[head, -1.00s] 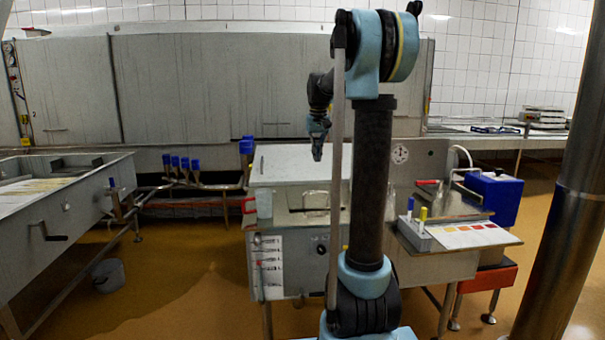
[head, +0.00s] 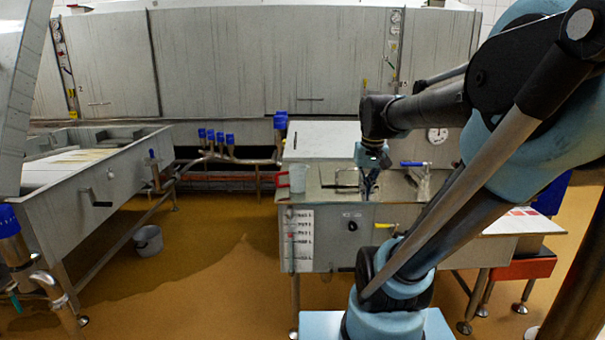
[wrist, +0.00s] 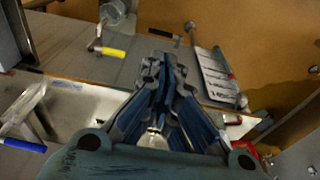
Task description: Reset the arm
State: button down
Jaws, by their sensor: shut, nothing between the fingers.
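My gripper (head: 368,186) points down in front of the steel work unit (head: 345,245), near its top edge in the head view. In the wrist view my gripper (wrist: 158,75) has its fingers together, with nothing between them. My arm is folded, with its elbow high at the right and the forearm reaching left. The gripper looks apart from the unit's top, though the exact gap is hard to tell.
A clear jug (head: 298,178) stands on the unit's left end. A blue-handled tool (head: 414,165) lies to the right of the gripper. Open floor lies between.

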jog(key=s+f, duration=1.1)
jog(key=f, duration=0.1)
jog(key=shift+s+f, duration=0.25)
jog(key=shift+s, duration=0.05)
jog(key=shift+w+f, duration=0.2)
jog(key=shift+w, duration=0.2)
dwell(1.3)
